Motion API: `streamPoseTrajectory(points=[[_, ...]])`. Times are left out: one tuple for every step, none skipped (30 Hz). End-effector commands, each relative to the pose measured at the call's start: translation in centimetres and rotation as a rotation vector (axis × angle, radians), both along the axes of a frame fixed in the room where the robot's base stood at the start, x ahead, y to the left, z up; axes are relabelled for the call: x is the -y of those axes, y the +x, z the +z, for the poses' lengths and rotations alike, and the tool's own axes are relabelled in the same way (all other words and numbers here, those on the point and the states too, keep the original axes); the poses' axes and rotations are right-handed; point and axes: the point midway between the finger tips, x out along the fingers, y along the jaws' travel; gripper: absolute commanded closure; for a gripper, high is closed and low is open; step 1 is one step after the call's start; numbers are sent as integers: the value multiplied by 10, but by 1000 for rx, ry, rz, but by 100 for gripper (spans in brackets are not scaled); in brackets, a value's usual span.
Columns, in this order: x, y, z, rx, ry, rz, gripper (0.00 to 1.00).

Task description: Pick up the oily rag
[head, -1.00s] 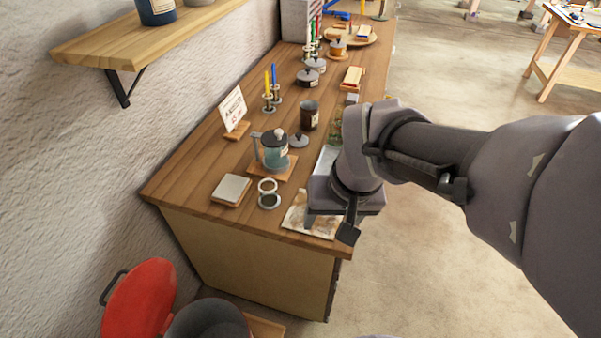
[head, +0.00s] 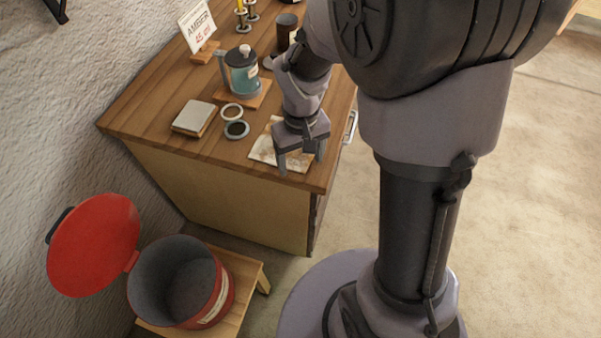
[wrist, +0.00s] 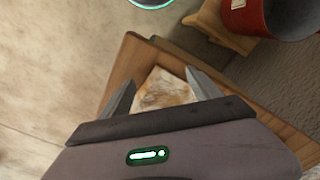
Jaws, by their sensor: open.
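The oily rag (head: 263,150) is a pale cloth with brown stains, lying flat near the front corner of the wooden bench top. In the wrist view the rag (wrist: 163,90) shows between my two fingers. My gripper (head: 301,165) is open and points down over the rag, with its fingers apart and nothing between them that it grips. In the head view the gripper hides part of the rag. I cannot tell whether the fingertips touch the cloth.
An open red bin (head: 222,290) with a raised lid (head: 95,245) stands on a low wooden stool (head: 243,270) below the bench.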

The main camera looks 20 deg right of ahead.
Motion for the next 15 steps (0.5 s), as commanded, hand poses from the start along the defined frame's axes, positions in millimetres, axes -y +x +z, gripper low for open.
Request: streamPoseTrajectory(points=[[0, 0, -6, 0, 0, 0, 27], [0, 0, -6, 0, 0, 0, 27], [0, 0, -6, 0, 0, 0, 27], [0, 0, -5, 1, 0, 0, 27], [0, 0, -5, 1, 0, 0, 27], [0, 0, -4, 1, 0, 0, 27], [0, 0, -4, 1, 0, 0, 27], [0, 0, -4, 1, 0, -1, 27], [0, 0, -4, 1, 0, -1, 27], [0, 0, -4, 1, 0, -1, 27], [0, 0, -4, 1, 0, -1, 27], [0, 0, -5, 1, 0, -1, 27], [0, 0, -6, 1, 0, -1, 27], [0, 0, -7, 1, 0, -1, 27], [0, 0, -8, 1, 0, -1, 27]])
